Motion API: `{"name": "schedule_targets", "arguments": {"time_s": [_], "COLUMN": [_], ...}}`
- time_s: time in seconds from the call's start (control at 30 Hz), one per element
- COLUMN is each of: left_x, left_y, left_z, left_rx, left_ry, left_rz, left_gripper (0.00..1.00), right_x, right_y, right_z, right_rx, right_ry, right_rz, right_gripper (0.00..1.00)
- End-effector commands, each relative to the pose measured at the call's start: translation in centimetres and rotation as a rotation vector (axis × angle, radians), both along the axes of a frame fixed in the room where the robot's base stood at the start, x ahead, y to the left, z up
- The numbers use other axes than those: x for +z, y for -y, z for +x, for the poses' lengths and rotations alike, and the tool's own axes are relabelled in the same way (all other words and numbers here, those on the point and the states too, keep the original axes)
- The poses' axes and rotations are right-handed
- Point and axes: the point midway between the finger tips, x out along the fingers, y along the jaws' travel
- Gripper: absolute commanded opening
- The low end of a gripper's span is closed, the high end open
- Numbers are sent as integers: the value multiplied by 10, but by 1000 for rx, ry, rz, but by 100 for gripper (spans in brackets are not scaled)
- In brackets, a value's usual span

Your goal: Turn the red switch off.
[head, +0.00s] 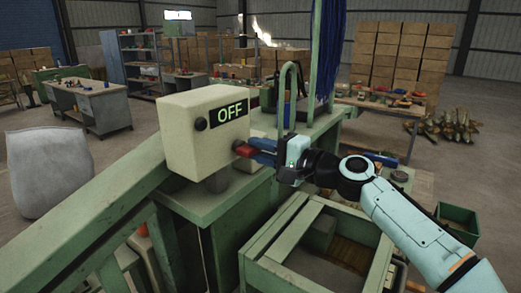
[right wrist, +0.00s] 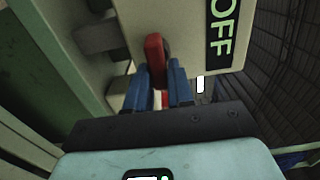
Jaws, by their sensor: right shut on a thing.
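The red switch (head: 245,150) is on the side of a cream control box (head: 192,135). The box's display (head: 230,114) reads OFF in green letters. My right gripper (head: 256,152) is at the switch, its blue fingers shut on it. In the right wrist view the red switch (right wrist: 154,55) sits between the blue fingers (right wrist: 162,88), and the box shows behind it with the OFF display (right wrist: 221,30). My left gripper is not in view.
The box stands on a green machine (head: 225,200) with a sloped beam at left. An open green frame (head: 320,245) lies below my right arm. A grey sack (head: 48,168) stands at left. Workbenches (head: 92,105) and stacked boxes (head: 400,55) are farther back.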

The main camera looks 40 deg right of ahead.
Motion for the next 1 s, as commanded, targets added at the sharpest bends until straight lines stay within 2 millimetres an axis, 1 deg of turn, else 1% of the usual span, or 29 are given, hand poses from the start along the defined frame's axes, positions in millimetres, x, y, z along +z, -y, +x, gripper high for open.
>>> {"name": "schedule_targets", "arguments": {"time_s": [0.1,0.13,0.17,0.2,0.47,0.57,0.67,1.0], "left_x": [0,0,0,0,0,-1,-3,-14], "left_y": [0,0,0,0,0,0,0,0], "left_z": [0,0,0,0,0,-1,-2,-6], "left_rx": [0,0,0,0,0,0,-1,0], "left_ry": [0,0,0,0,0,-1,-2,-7], "left_rz": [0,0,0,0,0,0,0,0], "left_gripper": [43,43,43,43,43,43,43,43], "right_x": [0,0,0,0,0,0,-1,-1], "right_y": [-1,-1,-1,-1,0,2,7,27], "right_z": [0,0,0,0,0,-6,-19,-91], "right_rx": [2,2,2,2,1,-1,-2,-3], "right_ry": [-1,-1,-1,-1,0,1,1,1], "right_rz": [4,3,3,3,1,1,2,2], "right_gripper": [0,28,38,43,43,43,43,43]}}
